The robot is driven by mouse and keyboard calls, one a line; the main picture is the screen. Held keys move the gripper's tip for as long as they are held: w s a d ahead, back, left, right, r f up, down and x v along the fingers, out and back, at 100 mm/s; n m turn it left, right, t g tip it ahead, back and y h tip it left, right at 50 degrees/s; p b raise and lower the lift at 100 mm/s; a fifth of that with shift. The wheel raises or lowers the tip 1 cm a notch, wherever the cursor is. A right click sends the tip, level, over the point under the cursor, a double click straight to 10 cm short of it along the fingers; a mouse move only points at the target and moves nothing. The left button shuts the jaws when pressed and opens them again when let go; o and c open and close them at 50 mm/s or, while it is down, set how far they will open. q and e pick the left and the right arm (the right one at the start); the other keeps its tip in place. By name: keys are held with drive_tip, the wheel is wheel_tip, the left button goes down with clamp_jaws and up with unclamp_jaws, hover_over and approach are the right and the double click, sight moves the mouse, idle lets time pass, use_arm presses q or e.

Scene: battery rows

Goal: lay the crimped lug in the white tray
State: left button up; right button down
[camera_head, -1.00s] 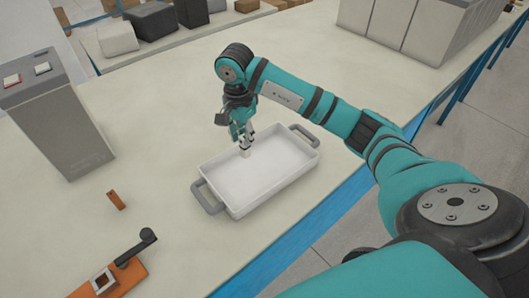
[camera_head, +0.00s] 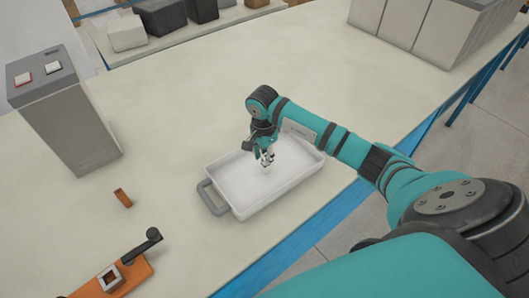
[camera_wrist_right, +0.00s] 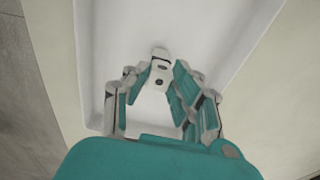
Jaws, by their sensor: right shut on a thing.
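The white tray (camera_head: 237,206) sits on the pale table, with a grey handle at its near left end. My right gripper (camera_head: 267,160) is inside the tray's outline, pointing down near its middle. My left gripper is not in view.
A grey box with two buttons (camera_head: 85,125) stands at the left. A small orange-brown block (camera_head: 122,198) lies on the table. An orange tool with a black lever (camera_head: 135,272) is at the near left. Grey cabinets (camera_head: 430,30) stand at the far right.

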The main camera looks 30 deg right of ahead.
sight(264, 158)
drive_tip(key=shift+f+b, duration=0.25)
drive_tip(key=shift+b, duration=0.05)
drive_tip(key=c, duration=1.1)
unclamp_jaws()
drive_tip(key=shift+r, duration=0.1)
drive_tip(key=shift+r, duration=0.1)
drive_tip(key=shift+w+r, duration=0.1)
drive_tip(key=shift+r, duration=0.1)
drive_tip(key=shift+s+a+r+b, duration=0.1)
drive_tip(key=shift+r+b, duration=0.35)
drive_tip(key=shift+r, duration=1.5)
drive_tip(key=shift+s+a+r+b, duration=0.1)
drive_tip(key=shift+r+b, duration=0.4)
drive_tip(key=shift+r, duration=1.45)
drive_tip(key=shift+s+a+r+b, duration=0.1)
drive_tip(key=shift+r+b, duration=0.35)
drive_tip(key=shift+r, duration=1.5)
